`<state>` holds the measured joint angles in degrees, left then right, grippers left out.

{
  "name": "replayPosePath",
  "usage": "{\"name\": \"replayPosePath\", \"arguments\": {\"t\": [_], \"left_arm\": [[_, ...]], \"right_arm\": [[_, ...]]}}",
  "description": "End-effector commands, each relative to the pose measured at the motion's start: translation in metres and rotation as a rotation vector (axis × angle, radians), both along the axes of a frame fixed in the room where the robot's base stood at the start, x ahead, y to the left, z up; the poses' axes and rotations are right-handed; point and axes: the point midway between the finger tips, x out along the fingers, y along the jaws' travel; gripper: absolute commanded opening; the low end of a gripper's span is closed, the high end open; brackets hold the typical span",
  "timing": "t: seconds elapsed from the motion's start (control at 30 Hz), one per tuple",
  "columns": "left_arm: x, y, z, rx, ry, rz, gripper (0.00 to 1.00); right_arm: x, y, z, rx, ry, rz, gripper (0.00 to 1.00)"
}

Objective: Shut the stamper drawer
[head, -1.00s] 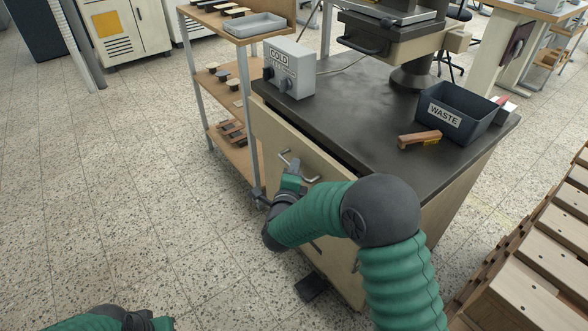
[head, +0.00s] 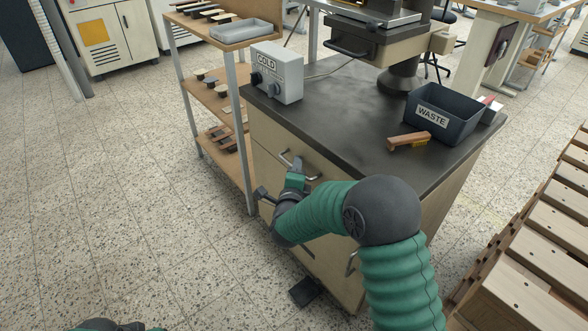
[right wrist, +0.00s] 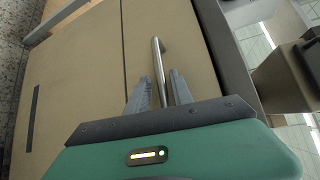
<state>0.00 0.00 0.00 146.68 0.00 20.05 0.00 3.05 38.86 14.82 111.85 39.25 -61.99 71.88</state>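The stamper drawer (head: 272,140) is the top drawer front of the beige cabinet under the dark worktop. It sits flush with the cabinet, with no gap visible above it. Its metal bar handle (head: 312,178) is partly hidden by my right gripper (head: 297,166). In the right wrist view, the handle (right wrist: 157,58) runs between the two grey fingers of the right gripper (right wrist: 160,75). The fingers stand apart, with gaps visible beside the bar; I cannot tell whether either one touches it. Only a sliver of my left arm shows at the bottom left edge, its fingers out of frame.
A shelf rack (head: 205,85) stands close at the left. Pallets (head: 540,235) lie at the right. The floor at left is clear.

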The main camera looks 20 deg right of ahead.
Motion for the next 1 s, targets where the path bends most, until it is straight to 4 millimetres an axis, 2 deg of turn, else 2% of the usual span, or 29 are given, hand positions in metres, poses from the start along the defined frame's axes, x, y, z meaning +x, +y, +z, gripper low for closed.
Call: {"name": "replayPosePath", "arguments": {"t": [0.43, 0.57, 0.67, 1.0], "left_arm": [[0.000, 0.000, 0.000, 0.000, 0.000, 0.000, 0.00], [0.000, 0.000, 0.005, 0.000, 0.000, 0.000, 0.00], [0.000, 0.000, 0.014, 0.000, 0.000, 0.000, 0.00], [0.000, 0.000, 0.045, 0.000, 0.000, 0.000, 0.00]], "right_arm": [[0.000, 0.002, 0.003, -0.001, -0.006, 0.003, 0.32], [-0.007, 0.006, 0.006, 0.000, -0.005, 0.004, 0.32], [-0.024, 0.014, 0.011, -0.001, -0.003, 0.006, 0.32], [-0.113, 0.055, 0.024, 0.000, -0.001, 0.007, 0.32]]}}
